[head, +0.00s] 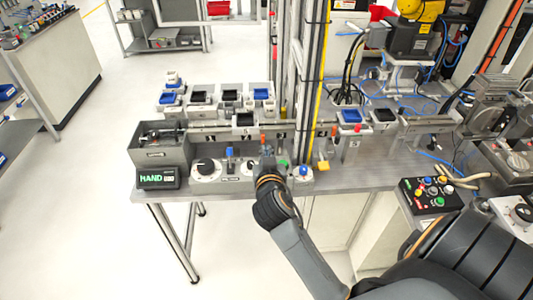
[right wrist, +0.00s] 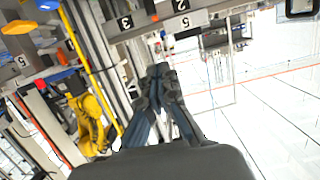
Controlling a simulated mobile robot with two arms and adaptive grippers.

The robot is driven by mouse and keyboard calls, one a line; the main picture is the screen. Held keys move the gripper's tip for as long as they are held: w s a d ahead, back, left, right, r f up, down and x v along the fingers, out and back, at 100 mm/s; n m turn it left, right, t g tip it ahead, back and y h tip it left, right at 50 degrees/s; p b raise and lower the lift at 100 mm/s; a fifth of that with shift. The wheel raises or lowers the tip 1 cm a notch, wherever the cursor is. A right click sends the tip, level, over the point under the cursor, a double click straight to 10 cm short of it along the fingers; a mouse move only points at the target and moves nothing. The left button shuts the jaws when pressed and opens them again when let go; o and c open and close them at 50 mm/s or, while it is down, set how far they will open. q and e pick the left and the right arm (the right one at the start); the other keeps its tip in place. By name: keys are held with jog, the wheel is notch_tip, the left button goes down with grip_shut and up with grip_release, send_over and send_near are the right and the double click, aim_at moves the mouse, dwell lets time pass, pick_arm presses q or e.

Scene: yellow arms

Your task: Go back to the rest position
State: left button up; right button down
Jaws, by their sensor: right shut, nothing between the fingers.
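My right arm reaches in from the lower right of the head view. Its gripper (head: 267,152) is over the front edge of the grey workbench (head: 330,184), in front of the numbered rail, among knobs and buttons. Its fingertips are small and partly merge with the panel behind. In the right wrist view the right gripper (right wrist: 159,72) has its dark fingers together with nothing between them. I cannot tell whether it touches the panel. My left gripper is in neither view.
A box with a green "HAND" display (head: 157,178) stands at the bench's left end. A black knob (head: 206,166) and a blue button (head: 303,169) flank the gripper. A button box (head: 430,194) is at right. Metal posts rise behind. The floor (head: 90,200) at left is clear.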

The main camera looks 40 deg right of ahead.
dwell(0.3)
jog(key=s+a+f+n+g+y+b, duration=0.1)
jog(key=a+f+n+y, duration=0.15)
jog(key=f, duration=0.85)
jog(key=a+f+n+g+y, duration=0.1)
jog(key=a+f+n+g, duration=0.15)
jog(key=f, duration=0.75)
jog(key=s+a+f+n+g+y+b, duration=0.15)
jog(key=s+f, duration=0.25)
jog(key=f, duration=0.4)
jog(key=s+a+f+y, duration=0.1)
jog(key=s+a+f, duration=0.1)
jog(key=s+f, duration=0.5)
jog(key=s+f+n+g+y, duration=0.1)
jog(key=s+f+g, duration=0.2)
jog(key=s+f, duration=0.9)
jog(key=s+a+f+n+g+b, duration=0.1)
jog(key=s+f+g, duration=0.3)
jog(key=s+f, duration=0.7)
jog(key=s, duration=0.9)
jog(key=shift+f+y, duration=0.35)
jog(key=shift+y, duration=0.05)
jog(key=shift+s, duration=0.25)
